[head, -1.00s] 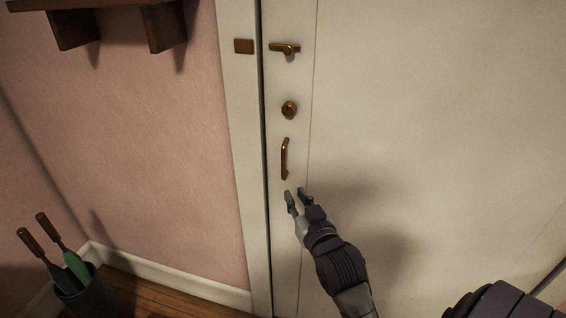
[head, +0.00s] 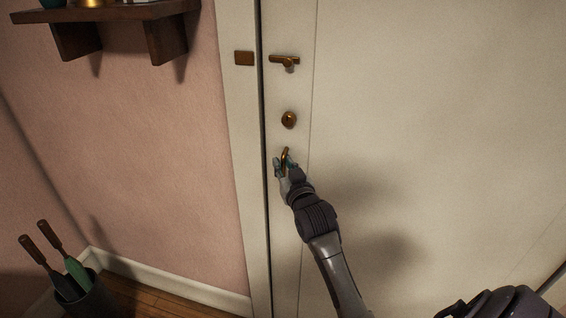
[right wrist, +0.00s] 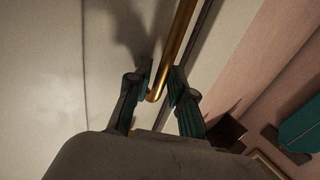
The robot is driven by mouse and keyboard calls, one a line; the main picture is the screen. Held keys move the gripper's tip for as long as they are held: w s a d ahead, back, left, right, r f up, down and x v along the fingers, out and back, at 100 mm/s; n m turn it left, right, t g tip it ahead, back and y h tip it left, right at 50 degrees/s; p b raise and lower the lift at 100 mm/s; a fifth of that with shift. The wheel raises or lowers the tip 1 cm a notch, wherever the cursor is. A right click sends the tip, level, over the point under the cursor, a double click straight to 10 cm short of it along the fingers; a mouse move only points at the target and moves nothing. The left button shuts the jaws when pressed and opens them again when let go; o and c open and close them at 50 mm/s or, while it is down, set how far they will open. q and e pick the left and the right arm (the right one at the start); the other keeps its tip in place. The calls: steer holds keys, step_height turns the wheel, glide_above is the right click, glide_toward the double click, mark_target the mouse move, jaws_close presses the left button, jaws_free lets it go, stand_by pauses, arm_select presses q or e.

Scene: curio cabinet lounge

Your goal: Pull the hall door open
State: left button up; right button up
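The hall door (head: 430,110) is cream-coloured and looks shut against its frame. A brass pull handle (head: 286,152) stands upright near its left edge, its lower part hidden by my right gripper. My right gripper (head: 285,164) is at this handle, with one finger on each side of it. In the right wrist view the brass bar (right wrist: 177,42) runs down between the fingertips (right wrist: 161,82), and the fingers still stand apart. I cannot tell whether either finger touches the bar. My left gripper is not in view.
Above the handle are a round brass lock (head: 289,120) and a brass lever (head: 285,60). A brown plate (head: 244,58) is on the frame. A wooden shelf (head: 110,13) hangs at upper left. A dark umbrella stand (head: 90,300) is at lower left.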

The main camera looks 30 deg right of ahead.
steer(key=shift+w, duration=0.2)
jaws_close()
stand_by(0.3)
